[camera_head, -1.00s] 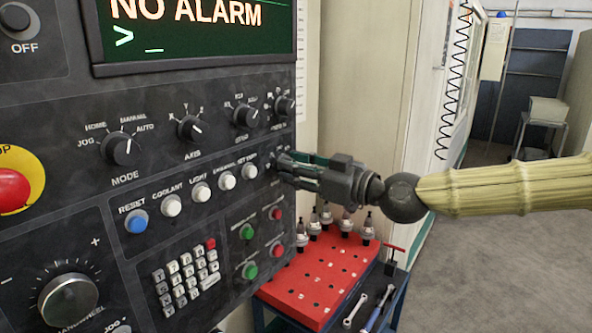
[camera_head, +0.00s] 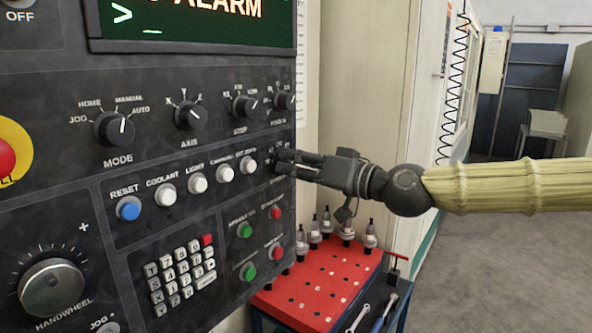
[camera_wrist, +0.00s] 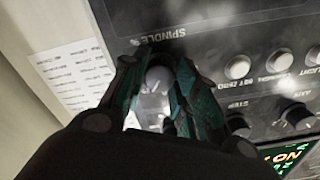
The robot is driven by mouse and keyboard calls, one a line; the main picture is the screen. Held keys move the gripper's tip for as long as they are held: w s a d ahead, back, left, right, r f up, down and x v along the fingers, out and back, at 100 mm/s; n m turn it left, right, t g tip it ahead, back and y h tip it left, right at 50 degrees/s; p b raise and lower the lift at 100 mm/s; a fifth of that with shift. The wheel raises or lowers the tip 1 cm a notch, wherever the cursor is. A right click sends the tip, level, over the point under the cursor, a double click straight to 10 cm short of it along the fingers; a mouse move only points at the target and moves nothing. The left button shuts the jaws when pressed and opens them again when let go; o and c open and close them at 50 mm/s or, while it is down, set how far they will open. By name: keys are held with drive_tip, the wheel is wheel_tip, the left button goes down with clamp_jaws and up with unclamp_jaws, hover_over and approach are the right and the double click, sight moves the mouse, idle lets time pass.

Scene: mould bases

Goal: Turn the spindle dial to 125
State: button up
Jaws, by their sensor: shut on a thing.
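The spindle dial (camera_wrist: 158,80) is a round knob beside the "SPINDLE %" lettering in the wrist view. My gripper (camera_wrist: 156,74) is shut on it, one finger on each side, and shadow covers part of the dial. In the head view my gripper (camera_head: 284,161) reaches in from the right to the right edge of the black control panel (camera_head: 130,260). There its fingers hide most of the dial, and I cannot read which number it points to.
The axis knob (camera_head: 190,116), step knob (camera_head: 245,105) and white buttons (camera_head: 198,184) sit close to my gripper on the panel. A red tool tray (camera_head: 325,290) with several tool holders stands below my arm. Open floor (camera_head: 500,260) lies to the right.

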idle(0.3)
drive_tip(key=o, duration=1)
drive_tip(key=shift+o, duration=0.2)
drive_tip(key=shift+d, duration=0.1)
drive_tip(key=v, duration=1.2)
drive_tip(key=shift+w, duration=0.1)
